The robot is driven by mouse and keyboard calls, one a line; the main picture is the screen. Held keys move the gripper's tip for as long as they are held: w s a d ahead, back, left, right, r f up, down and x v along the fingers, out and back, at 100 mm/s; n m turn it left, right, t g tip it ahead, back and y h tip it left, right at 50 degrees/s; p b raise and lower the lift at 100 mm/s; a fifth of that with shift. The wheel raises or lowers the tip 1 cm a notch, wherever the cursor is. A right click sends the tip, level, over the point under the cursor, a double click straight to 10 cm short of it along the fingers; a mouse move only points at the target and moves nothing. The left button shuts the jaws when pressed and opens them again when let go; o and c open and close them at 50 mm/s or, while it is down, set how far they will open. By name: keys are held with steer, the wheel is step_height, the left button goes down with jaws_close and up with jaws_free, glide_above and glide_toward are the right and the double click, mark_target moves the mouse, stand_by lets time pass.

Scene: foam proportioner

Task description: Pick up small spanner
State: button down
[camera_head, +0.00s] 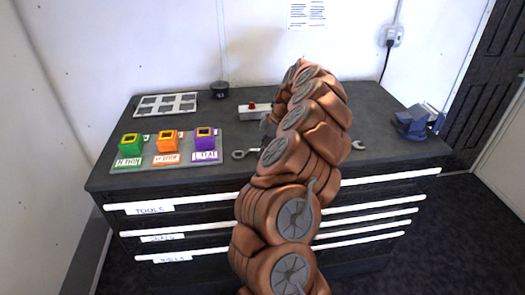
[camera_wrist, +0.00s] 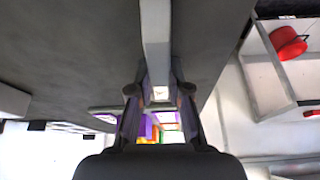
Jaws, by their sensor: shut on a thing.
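My gripper (camera_wrist: 159,92) shows in the wrist view with its two dark fingers on either side of a light grey bar, shut on it. The bar, which looks like the small spanner (camera_wrist: 156,40), runs up out of the top of that view, so its full shape is hidden. In the head view my arm hides the gripper and the thing in it. A spanner end (camera_head: 239,154) shows on the bench left of my arm and another spanner end (camera_head: 358,145) right of it. I cannot tell whether they belong to one spanner.
The dark bench top (camera_head: 385,160) carries green (camera_head: 131,146), orange (camera_head: 167,142) and purple (camera_head: 205,139) boxes at left. A white tray (camera_head: 167,104), a black cup (camera_head: 219,89) and a red-knobbed white box (camera_head: 250,111) stand behind. A blue vise (camera_head: 415,121) is at right.

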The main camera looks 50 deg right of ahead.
mark_target(258, 150)
steer(key=shift+p, duration=0.3)
steer(key=shift+r+p, duration=0.3)
steer(key=shift+p, duration=0.35)
steer(key=shift+r+b, duration=0.15)
steer(key=shift+b, duration=0.55)
step_height(258, 150, up, 3)
steer(key=shift+d+f+b, duration=0.1)
steer(key=shift+f+b, duration=0.1)
steer(key=shift+b, duration=0.35)
steer(key=shift+s+r, duration=0.1)
steer(key=shift+r, duration=0.1)
steer(key=s+a+r+b, duration=0.1)
steer(key=s+a+b, duration=0.4)
steer(key=s, duration=0.8)
steer(key=shift+s+a+r, duration=0.25)
steer(key=shift+s+a, duration=0.1)
steer(key=shift+a, duration=1.2)
